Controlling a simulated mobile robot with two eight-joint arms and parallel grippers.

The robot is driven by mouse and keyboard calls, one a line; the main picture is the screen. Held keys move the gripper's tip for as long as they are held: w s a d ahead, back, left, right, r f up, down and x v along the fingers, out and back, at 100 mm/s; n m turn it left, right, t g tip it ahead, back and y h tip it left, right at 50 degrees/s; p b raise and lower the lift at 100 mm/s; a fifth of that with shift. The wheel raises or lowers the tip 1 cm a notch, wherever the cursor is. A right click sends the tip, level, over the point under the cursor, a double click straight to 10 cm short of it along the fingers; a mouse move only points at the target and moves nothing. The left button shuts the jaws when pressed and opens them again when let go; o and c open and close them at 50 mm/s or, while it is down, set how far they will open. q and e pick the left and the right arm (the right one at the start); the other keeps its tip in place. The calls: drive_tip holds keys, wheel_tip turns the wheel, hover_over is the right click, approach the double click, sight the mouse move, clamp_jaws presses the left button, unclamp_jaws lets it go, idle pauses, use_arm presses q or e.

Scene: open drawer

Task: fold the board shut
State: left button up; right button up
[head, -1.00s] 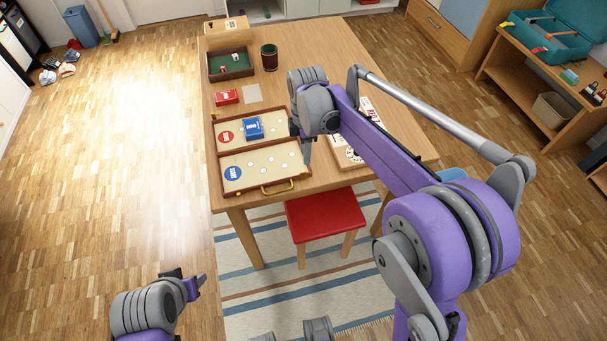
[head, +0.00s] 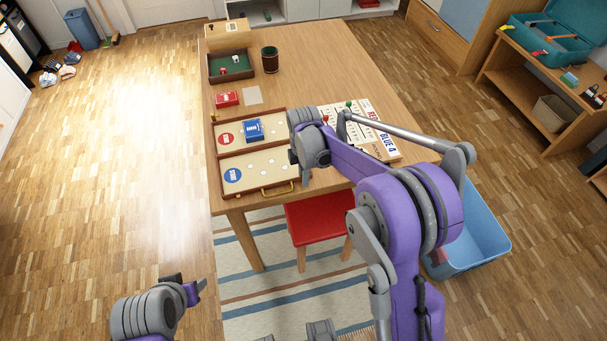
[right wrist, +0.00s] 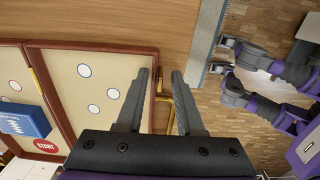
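The hinged wooden board (head: 268,182) lies open and flat at the table's left front. Its far half has a red disc and its near half a blue disc. A brass handle (head: 277,189) is on the near edge and also shows in the right wrist view (right wrist: 172,115). A blue box (head: 254,130) lies on the far half. My right gripper (head: 304,178) is beside the near half's right end. In the right wrist view its fingers (right wrist: 161,78) are apart and empty, with the handle seen between and behind them. My left gripper (head: 195,288) is low at left, away from the table; its opening is unclear.
The wooden table (head: 320,70) holds a red box (head: 226,98), a green-lined tray (head: 231,65), a dark cup (head: 269,59) and a printed game board (head: 375,140). A red stool (head: 318,220) stands at the front edge. A blue bin (head: 470,240) is on the floor at right.

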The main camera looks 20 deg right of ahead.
clamp_jaws()
idle(1.4)
